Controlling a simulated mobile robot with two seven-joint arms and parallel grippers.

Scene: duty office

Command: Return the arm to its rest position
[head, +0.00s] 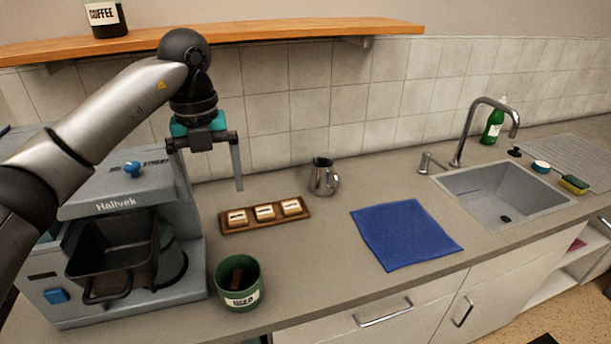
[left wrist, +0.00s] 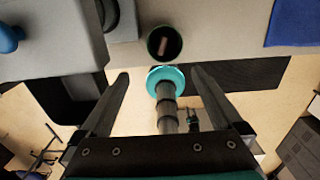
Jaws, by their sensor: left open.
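My left arm comes in from the left in the head view. My left gripper (head: 208,168) hangs in the air above the counter, in front of the tiled wall and near the grey coffee machine. It also shows in the left wrist view (left wrist: 160,75), where its two fingers are wide apart with nothing held between them. The counter and floor show beyond the fingers. My right gripper is not in view.
A grey machine (head: 127,184) stands left. A green mug (head: 238,297) with something brown inside, a wooden tray (head: 235,228) of small blocks, a metal pitcher (head: 323,180) and a blue cloth (head: 405,234) are on the counter. A wooden shelf (head: 250,32) runs above.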

